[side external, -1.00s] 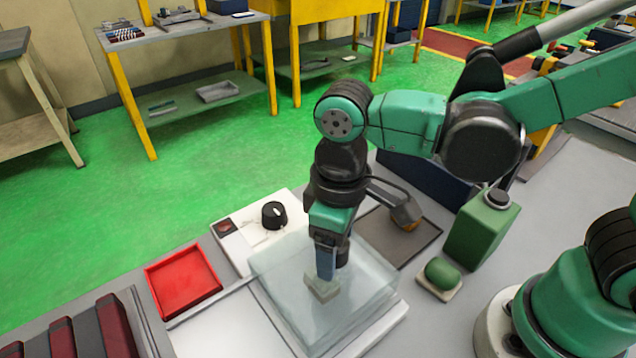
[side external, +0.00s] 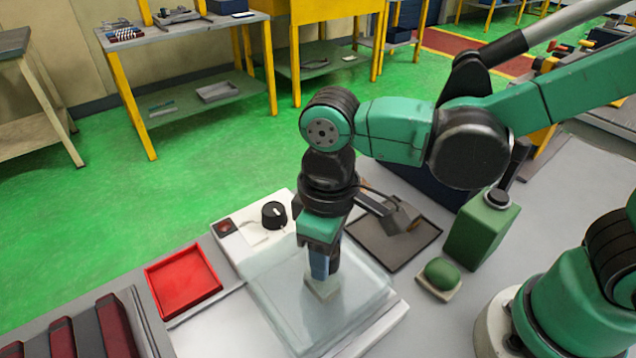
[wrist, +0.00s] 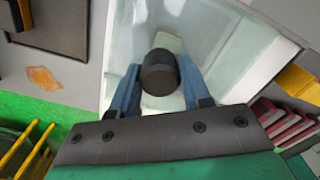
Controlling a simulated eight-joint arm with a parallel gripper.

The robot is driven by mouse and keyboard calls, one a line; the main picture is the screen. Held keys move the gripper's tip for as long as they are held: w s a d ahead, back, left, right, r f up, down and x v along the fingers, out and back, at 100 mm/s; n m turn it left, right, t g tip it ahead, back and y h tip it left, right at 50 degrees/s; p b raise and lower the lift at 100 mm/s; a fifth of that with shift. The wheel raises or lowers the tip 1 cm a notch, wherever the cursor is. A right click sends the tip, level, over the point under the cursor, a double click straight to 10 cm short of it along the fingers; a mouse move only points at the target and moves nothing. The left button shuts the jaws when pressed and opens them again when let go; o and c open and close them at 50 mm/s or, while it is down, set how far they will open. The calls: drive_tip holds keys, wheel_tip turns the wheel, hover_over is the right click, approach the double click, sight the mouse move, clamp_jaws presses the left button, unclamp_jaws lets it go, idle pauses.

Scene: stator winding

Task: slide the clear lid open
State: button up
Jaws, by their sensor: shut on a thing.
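The clear lid (side external: 365,282) is a pale, see-through slab on the white machine base (side external: 398,318), and a strip of the base shows past its right edge. A small pale handle block (side external: 322,289) stands on the lid. My gripper (side external: 321,276) points down with its blue fingers shut on this handle. In the wrist view my gripper (wrist: 160,66) shows a blue finger on each side of a dark round part, which hides much of the grip. A bit of the pale handle (wrist: 169,42) shows beyond it.
A red tray (side external: 183,283) lies left of the base. A black knob (side external: 274,215) and a small red button (side external: 225,228) sit on the white panel behind the lid. A dark mat (side external: 385,250), a green container (side external: 482,230) and a green dome (side external: 441,273) stand to the right.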

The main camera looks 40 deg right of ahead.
drive_tip(key=shift+a, duration=5.5)
drive_tip(key=o, duration=0.9)
drive_tip(key=shift+r, duration=0.1)
wheel_tip(320, 180, up, 6)
drive_tip(key=shift+f, duration=0.1)
drive_tip(key=w+d+m+t, duration=0.1)
drive_tip(key=d, duration=0.3)
drive_tip(key=w+d+m+t+y, duration=0.1)
drive_tip(key=w+d, duration=0.1)
drive_tip(key=d, duration=0.2)
drive_tip(key=w+d+r, duration=0.1)
drive_tip(key=d, duration=0.4)
drive_tip(key=shift+w+m+t, duration=0.25)
drive_tip(key=shift+m+t, duration=0.15)
drive_tip(key=s+d+f+m+t+h, duration=0.1)
drive_tip(key=d+f+m+t, duration=0.1)
drive_tip(key=d, duration=1.1)
drive_tip(key=shift+d+m+t, duration=0.25)
drive_tip(key=shift+m+t, duration=0.35)
drive_tip(key=shift+t, duration=0.6)
